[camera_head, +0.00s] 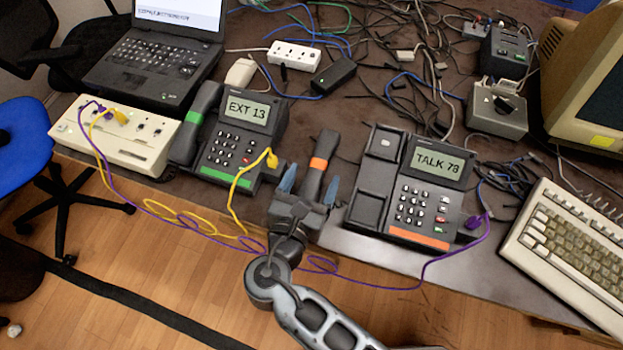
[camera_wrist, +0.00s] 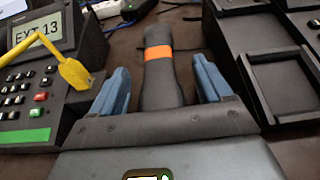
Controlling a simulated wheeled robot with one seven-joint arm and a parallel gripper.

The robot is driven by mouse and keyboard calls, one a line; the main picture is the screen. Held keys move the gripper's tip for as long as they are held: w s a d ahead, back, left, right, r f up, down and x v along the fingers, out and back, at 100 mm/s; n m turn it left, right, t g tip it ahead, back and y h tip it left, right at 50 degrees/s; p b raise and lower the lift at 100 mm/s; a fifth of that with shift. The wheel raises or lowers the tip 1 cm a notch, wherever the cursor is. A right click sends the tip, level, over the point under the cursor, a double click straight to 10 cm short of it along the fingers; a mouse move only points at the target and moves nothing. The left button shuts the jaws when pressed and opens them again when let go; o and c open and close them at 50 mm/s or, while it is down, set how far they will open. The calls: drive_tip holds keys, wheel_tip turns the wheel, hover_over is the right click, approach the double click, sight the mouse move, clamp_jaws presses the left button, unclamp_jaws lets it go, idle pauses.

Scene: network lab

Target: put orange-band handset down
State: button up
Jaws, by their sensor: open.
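The orange-band handset (camera_head: 318,164) is dark grey and lies on the table between the two phones. It also shows in the wrist view (camera_wrist: 160,75), between my fingers. My gripper (camera_head: 308,183) is open, with one blue finger on each side of the handset and a gap on both sides. The orange-striped phone (camera_head: 415,190) stands just right, its screen reading TALK 78. Its cradle (camera_head: 369,176) is empty. The green-striped phone (camera_head: 238,138) stands left, reading EXT 13, with the green-band handset (camera_head: 194,122) on its left side.
Purple (camera_head: 450,254) and yellow (camera_head: 168,213) cables run along the table's front edge. A beige switch box (camera_head: 118,135) and a laptop (camera_head: 150,65) are at left. A beige keyboard (camera_head: 572,243) is at right. Loose black cables (camera_head: 400,80) and a white power strip (camera_head: 294,56) lie behind.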

drive_tip(key=v, duration=1.2)
drive_tip(key=shift+c, duration=0.2)
idle(0.9)
